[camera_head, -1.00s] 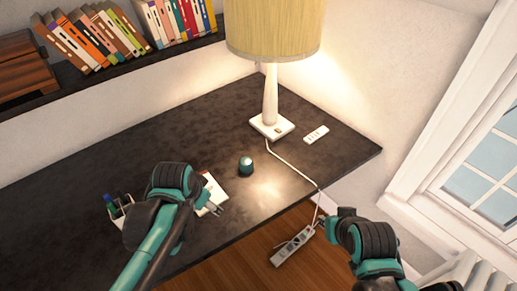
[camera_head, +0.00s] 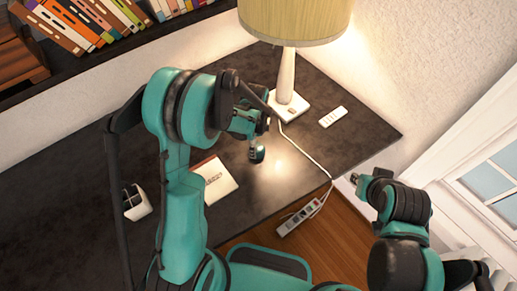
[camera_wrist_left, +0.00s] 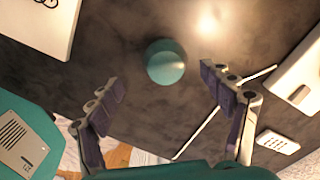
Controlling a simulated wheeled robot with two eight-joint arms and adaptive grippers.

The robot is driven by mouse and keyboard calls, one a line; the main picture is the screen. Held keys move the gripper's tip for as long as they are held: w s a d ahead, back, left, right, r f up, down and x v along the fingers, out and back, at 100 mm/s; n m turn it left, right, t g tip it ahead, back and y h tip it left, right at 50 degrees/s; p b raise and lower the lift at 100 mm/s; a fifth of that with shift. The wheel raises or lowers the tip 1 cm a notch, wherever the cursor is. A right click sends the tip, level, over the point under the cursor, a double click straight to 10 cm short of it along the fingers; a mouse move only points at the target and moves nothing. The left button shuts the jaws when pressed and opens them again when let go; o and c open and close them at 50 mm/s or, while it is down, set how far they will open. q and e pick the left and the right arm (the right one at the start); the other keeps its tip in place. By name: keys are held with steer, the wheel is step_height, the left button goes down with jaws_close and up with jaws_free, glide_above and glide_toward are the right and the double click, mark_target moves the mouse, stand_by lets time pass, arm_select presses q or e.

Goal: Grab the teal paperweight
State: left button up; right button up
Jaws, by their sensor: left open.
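The teal paperweight (camera_head: 257,155) is a small dark rounded piece standing on the dark desk (camera_head: 340,145), in front of the lamp. In the left wrist view it is a teal round shape (camera_wrist_left: 165,62) at upper middle. My left gripper (camera_wrist_left: 162,85) is open, with its two fingers spread on either side below the paperweight and not touching it. In the head view the left gripper (camera_head: 257,133) hangs just above the paperweight, its fingers partly hidden by the arm. My right gripper (camera_head: 357,181) is off the desk's right front edge; its finger opening is too small to tell.
A lamp (camera_head: 288,85) stands behind, its white cord (camera_head: 306,160) running right of the paperweight to a power strip (camera_head: 300,217). A white remote (camera_head: 333,117) lies at right. A notebook (camera_head: 215,182) and a white pen holder (camera_head: 138,204) are at left.

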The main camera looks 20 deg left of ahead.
mark_target(257, 146)
arm_select(q)
steer(key=f, duration=0.1)
steer(key=f+b, duration=0.1)
steer(key=f, duration=0.1)
steer(key=w+f, duration=0.1)
steer(key=f, duration=0.1)
steer(key=shift+s, duration=0.1)
steer(key=c, duration=1.6)
steer(key=shift+r, duration=0.15)
